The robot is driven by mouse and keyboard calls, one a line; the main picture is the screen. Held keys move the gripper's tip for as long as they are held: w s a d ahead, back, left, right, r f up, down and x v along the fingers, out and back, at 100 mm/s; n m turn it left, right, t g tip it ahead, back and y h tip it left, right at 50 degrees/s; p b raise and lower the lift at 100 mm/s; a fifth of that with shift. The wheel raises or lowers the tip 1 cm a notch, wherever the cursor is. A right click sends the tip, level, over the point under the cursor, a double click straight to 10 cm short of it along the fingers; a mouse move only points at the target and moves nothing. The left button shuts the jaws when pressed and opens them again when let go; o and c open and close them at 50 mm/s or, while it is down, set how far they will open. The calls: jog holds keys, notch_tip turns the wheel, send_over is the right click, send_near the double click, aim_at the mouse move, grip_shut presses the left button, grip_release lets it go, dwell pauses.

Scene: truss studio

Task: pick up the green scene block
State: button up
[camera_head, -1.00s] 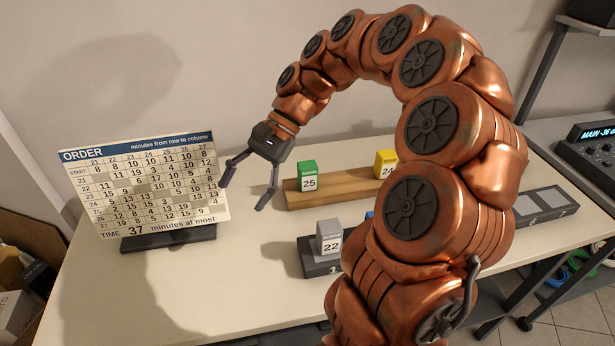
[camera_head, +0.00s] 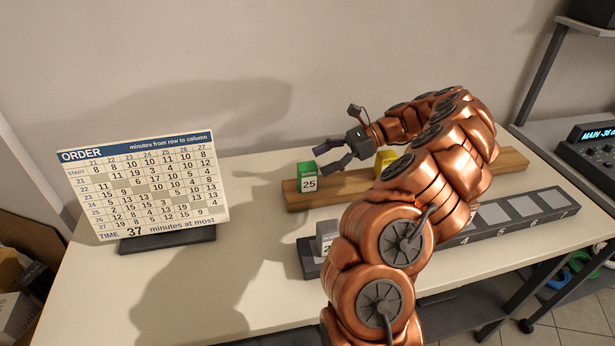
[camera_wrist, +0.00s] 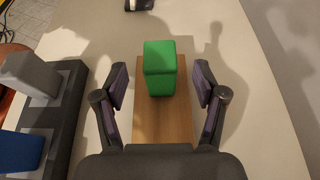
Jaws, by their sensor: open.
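The green scene block (camera_head: 307,176), with a white label reading 25, stands upright at the left end of a wooden board (camera_head: 335,191). My gripper (camera_head: 329,156) is open and empty, just right of the block in the head view, fingers pointing at it. In the wrist view the green block (camera_wrist: 160,68) stands ahead on the board (camera_wrist: 163,122), centred between the two open fingers (camera_wrist: 160,92) and a little beyond their tips. The fingers appear clear of the block on both sides.
A yellow block (camera_head: 384,162) stands farther along the board, partly behind my arm. A grey block (camera_head: 327,234) sits on the dark numbered rack (camera_head: 310,264) in front. A blue block (camera_wrist: 22,152) is on that rack too. The order sign (camera_head: 145,185) stands at left.

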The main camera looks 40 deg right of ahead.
aim_at(298, 172)
jog(key=shift+p+x, duration=0.95)
jog(key=shift+x, duration=2.65)
jog(key=c, duration=1.3)
